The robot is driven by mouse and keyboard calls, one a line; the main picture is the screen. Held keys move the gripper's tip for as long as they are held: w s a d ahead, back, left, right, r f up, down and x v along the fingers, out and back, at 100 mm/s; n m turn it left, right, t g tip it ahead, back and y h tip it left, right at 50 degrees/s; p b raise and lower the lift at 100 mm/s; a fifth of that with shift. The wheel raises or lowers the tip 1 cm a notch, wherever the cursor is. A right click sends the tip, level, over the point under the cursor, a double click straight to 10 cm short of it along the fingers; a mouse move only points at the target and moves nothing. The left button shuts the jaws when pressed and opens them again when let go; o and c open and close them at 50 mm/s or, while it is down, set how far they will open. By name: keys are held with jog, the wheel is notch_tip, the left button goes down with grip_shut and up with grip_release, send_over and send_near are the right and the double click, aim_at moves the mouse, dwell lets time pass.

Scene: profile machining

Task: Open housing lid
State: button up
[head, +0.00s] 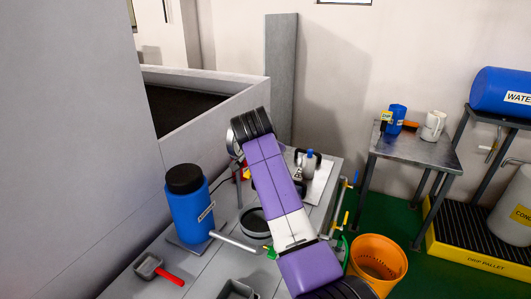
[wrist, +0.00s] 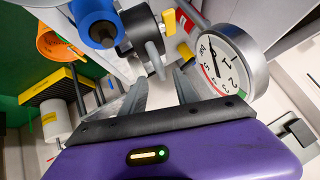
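In the wrist view, a dark grey housing (wrist: 133,28) with a grey peg-like handle (wrist: 155,58) is just beyond my gripper (wrist: 162,82). The gripper's two grey fingers are apart, with the peg near the gap between their tips. I cannot tell whether they touch it, and nothing is clearly held. I cannot tell where the lid's edge is or whether it is open. A blue round part (wrist: 95,22) is left of the housing. In the head view, my purple arm hides the gripper; a dark fixture with a blue top (head: 310,156) shows partly behind the arm.
A round pressure gauge (wrist: 229,62) sits close to the right finger. In the head view, a blue black-capped canister (head: 190,203), a red-handled scoop (head: 150,268) and a dark round opening (head: 254,221) are on the grey bench. An orange bucket (head: 378,262) stands on the floor.

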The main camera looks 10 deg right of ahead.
jog(key=shift+v, duration=1.2)
jog(key=shift+w, duration=0.1)
notch_tip(320, 180, up, 7)
jog(key=w+a+n+t+y, duration=0.2)
jog(key=w+n+t, duration=0.1)
jog(key=t, duration=0.1)
jog(key=s+d+f+n+t+y, duration=0.1)
jog(key=s+f+n+t, duration=0.1)
jog(key=s+f, duration=0.45)
jog(key=s+d+f+n+t+y, duration=0.1)
jog(key=s+f+n+t, duration=0.15)
jog(key=s, duration=0.65)
jog(key=s+f+n+t+y, duration=0.1)
jog(key=s+f+n, duration=0.1)
jog(key=s+f, duration=0.5)
jog(key=s+d+f+g, duration=0.1)
jog(key=s+d, duration=0.1)
jog(key=s, duration=1.2)
jog(key=s+d+f+g+h, duration=0.1)
jog(key=s+d, duration=0.1)
jog(key=s, duration=1.2)
jog(key=s+d+f+g, duration=0.1)
jog(key=s+d+f, duration=0.1)
jog(key=s, duration=1.3)
jog(key=shift+d+m+g+h, duration=0.35)
jog(key=shift+d+m+h, duration=0.1)
jog(key=shift+d, duration=0.1)
